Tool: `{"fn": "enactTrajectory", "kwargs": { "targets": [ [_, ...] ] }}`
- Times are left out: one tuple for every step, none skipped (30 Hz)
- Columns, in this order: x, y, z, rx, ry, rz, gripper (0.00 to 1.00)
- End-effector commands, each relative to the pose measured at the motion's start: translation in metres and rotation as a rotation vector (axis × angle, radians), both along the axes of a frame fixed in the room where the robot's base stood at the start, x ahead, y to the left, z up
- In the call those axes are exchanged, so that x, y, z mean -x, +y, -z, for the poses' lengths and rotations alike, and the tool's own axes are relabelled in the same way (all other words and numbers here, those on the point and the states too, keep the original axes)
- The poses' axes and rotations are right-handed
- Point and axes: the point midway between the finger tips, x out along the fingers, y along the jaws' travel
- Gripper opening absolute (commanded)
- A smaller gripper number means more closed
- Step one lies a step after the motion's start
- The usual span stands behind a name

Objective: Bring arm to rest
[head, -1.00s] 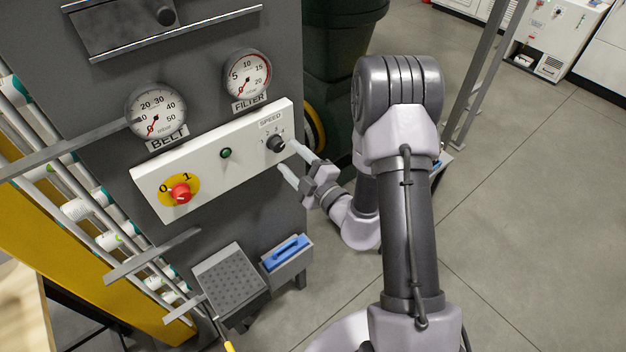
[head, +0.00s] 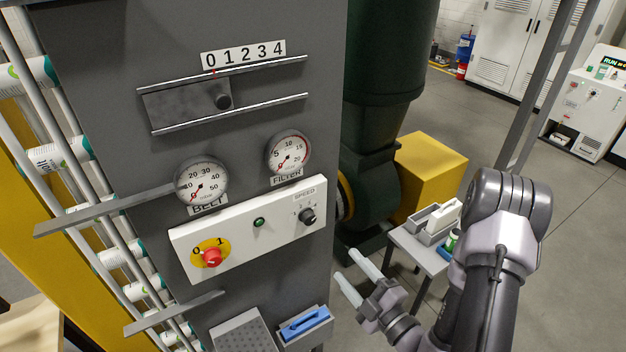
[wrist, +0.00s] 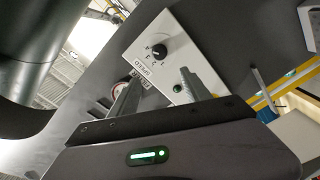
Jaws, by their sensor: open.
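My gripper (head: 354,276) is open and empty in the head view, right of and below the white control panel (head: 285,222) and apart from it. Its two pale fingers point up and left, towards the machine. The black speed knob (head: 307,216) sits at the panel's right end; it also shows in the wrist view (wrist: 159,51), beyond the gap between my fingers (wrist: 157,88). A small green button (head: 259,222) is mid-panel.
Belt gauge (head: 201,181) and filter gauge (head: 289,154) sit above the panel. A slider plate (head: 185,104) is under a 0-to-4 scale. A blue-handled item (head: 304,322) lies in a holder below. A small grey table (head: 425,254) stands behind my arm, near a yellow box (head: 432,172).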

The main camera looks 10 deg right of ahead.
Motion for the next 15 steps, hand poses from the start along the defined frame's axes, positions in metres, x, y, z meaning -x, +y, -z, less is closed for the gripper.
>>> {"fn": "enactTrajectory", "kwargs": {
  "targets": [
    [-0.002,0.01,0.002,0.04,-0.036,-0.049,0.56],
    [-0.002,0.023,0.001,0.091,-0.079,-0.11,0.56],
    [0.0,0.048,0.0,0.187,-0.165,-0.223,0.56],
    [0.006,0.071,0.0,0.283,-0.251,-0.333,0.56],
    [0.018,0.097,0.002,0.396,-0.352,-0.455,0.56],
    [0.041,0.131,0.01,0.563,-0.507,-0.627,0.56],
    [0.062,0.153,0.02,0.694,-0.632,-0.754,0.56],
    [0.084,0.17,0.033,0.826,-0.761,-0.875,0.56],
    [0.115,0.186,0.056,1.003,-0.94,-1.028,0.56],
    [0.136,0.192,0.076,1.138,-1.08,-1.138,0.56],
    [0.155,0.194,0.098,1.275,-1.223,-1.241,0.56],
    [0.175,0.19,0.128,1.458,-1.422,-1.371,0.56],
    [0.186,0.183,0.15,1.597,-1.571,-1.461,0.56],
    [0.193,0.173,0.171,1.734,-1.721,-1.542,0.56],
    [0.196,0.159,0.194,-1.888,1.889,1.618,0.56]
  ]
}}
